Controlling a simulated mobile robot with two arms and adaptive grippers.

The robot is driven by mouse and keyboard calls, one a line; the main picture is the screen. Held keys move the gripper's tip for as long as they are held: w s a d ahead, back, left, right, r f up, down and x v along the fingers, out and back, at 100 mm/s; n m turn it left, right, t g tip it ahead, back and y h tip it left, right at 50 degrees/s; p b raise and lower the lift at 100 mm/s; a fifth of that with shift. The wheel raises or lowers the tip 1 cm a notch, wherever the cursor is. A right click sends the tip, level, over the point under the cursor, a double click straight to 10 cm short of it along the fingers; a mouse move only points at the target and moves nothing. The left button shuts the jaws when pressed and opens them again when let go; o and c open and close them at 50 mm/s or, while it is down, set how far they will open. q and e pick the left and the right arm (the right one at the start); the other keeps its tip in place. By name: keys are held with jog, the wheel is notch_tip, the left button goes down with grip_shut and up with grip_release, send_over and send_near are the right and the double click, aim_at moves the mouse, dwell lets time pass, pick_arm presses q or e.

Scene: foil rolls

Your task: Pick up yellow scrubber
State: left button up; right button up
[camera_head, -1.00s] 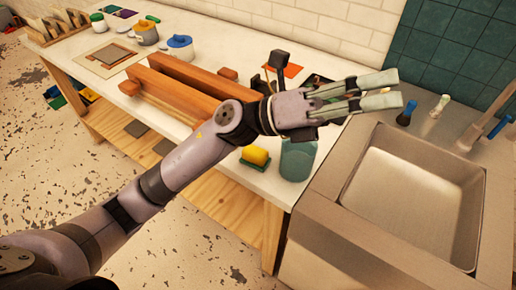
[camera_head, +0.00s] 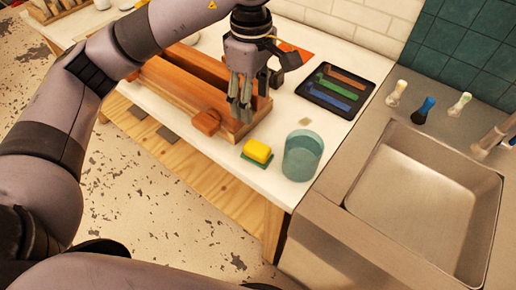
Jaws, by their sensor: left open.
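The yellow scrubber (camera_head: 258,150) lies on the white table near its front edge, with a green layer (camera_head: 256,165) under the yellow part. My left gripper (camera_head: 240,112) points down over the right end of the wooden rack, up and to the left of the scrubber and apart from it. Its fingers are open with a small gap, and I see nothing held between them. My right gripper is not in view.
A teal cup (camera_head: 301,156) stands close to the right of the scrubber. The wooden rack (camera_head: 190,88) lies to its left. A black tray (camera_head: 337,90) with coloured strips is behind the cup. A metal sink (camera_head: 425,200) and several small brushes are at the right.

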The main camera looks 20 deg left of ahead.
pick_arm(q)
jog(key=p, duration=0.3)
send_near(257, 147)
jog(key=f, duration=0.5)
jog(key=shift+a+f, duration=0.15)
jog(key=shift+a, duration=0.25)
jog(key=f+p, duration=0.1)
jog(key=f, duration=0.1)
jog(key=d+f, duration=0.1)
jog(key=f, duration=0.1)
jog(key=shift+f+p, duration=0.1)
jog(key=shift+p, duration=0.25)
jog(key=shift+a+f, duration=0.1)
jog(key=shift+f, duration=0.5)
jog(key=shift+c, duration=0.4)
jog(key=c, duration=1.2)
jog(key=shift+o, duration=0.2)
jog(key=shift+r, duration=0.15)
